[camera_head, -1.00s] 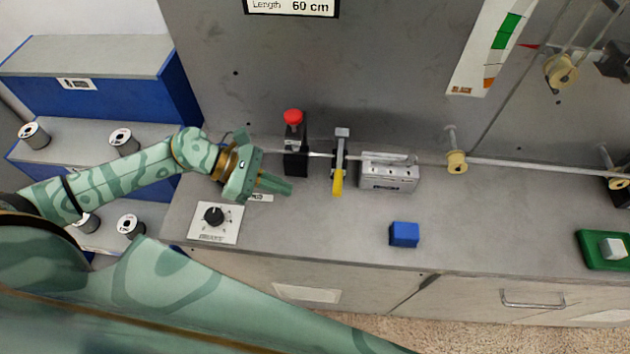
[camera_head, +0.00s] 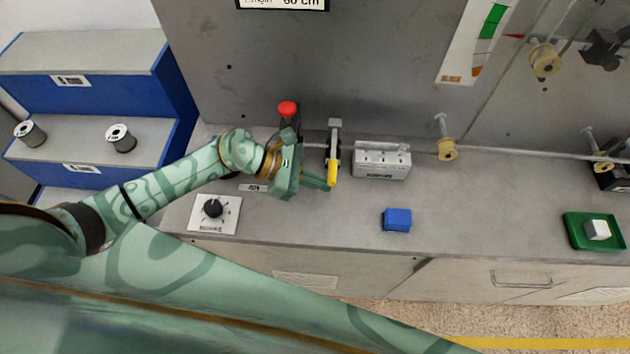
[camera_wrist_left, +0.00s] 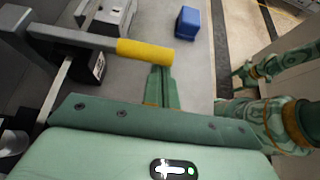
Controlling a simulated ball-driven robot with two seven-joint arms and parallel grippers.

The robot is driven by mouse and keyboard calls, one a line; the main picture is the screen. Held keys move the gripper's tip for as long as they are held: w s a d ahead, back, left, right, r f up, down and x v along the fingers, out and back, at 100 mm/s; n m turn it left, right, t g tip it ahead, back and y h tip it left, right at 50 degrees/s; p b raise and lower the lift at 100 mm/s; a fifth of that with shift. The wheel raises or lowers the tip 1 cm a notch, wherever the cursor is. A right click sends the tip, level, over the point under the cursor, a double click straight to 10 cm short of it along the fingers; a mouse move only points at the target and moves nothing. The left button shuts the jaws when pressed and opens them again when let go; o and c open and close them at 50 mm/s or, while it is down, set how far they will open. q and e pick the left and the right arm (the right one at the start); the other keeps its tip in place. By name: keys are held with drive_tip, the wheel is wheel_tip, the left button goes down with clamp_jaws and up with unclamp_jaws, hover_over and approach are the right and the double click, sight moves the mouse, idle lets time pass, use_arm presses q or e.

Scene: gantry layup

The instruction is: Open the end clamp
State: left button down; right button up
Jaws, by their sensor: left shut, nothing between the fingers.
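A clamp lever with a yellow handle (camera_head: 332,173) stands on a grey post (camera_head: 334,138) at the bench's back. The handle points toward the bench front; in the left wrist view the yellow handle (camera_wrist_left: 145,52) lies across just beyond my fingertips. My left gripper (camera_head: 322,183) is shut and empty, its fingertips right beside the handle's front end in the head view. In the left wrist view the left gripper (camera_wrist_left: 161,78) shows closed fingers pointing at the handle; whether they touch it I cannot tell.
A red knob (camera_head: 288,108) on a dark block stands left of the lever, partly hidden by my gripper. A grey block (camera_head: 381,161) sits right of it. A blue block (camera_head: 397,220) and a green tray (camera_head: 574,233) lie on the bench. A black dial (camera_head: 213,208) sits front left.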

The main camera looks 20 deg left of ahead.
use_arm(q)
drive_tip(key=shift+n+g+h, duration=0.3)
drive_tip(key=shift+n+g, duration=0.5)
drive_tip(key=r, duration=0.2)
drive_tip(key=r+p, duration=0.1)
drive_tip(key=r, duration=0.2)
drive_tip(key=shift+w+a+r, duration=0.1)
drive_tip(key=shift+w+r, duration=0.2)
drive_tip(key=shift+r, duration=0.05)
use_arm(e)
drive_tip(key=shift+w+r, duration=0.15)
drive_tip(key=shift+r, duration=0.6)
